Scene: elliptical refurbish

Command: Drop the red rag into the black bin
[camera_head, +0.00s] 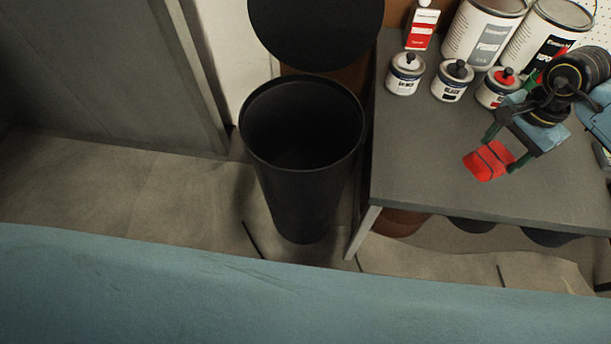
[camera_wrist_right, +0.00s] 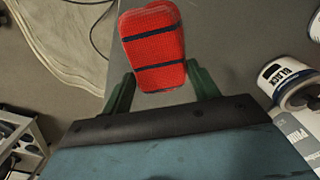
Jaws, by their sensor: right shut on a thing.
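The red rag (camera_head: 488,160) with dark stripes is at the right gripper over the grey table in the head view. In the right wrist view the red rag (camera_wrist_right: 152,45) sits between the two green fingers. My right gripper (camera_head: 504,151) is shut on it, at the table's left part. The black bin (camera_head: 303,190) stands on the floor left of the table, its round top open and its inside dark and empty-looking. Its round black lid (camera_head: 316,28) stands raised behind the opening. My left gripper is not in view.
The grey table (camera_head: 425,170) has its left edge close beside the bin. Small paint jars (camera_head: 405,74), large cans (camera_head: 482,32) and a red-and-white bottle (camera_head: 422,28) stand at its back. A grey cabinet (camera_head: 95,70) is at left.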

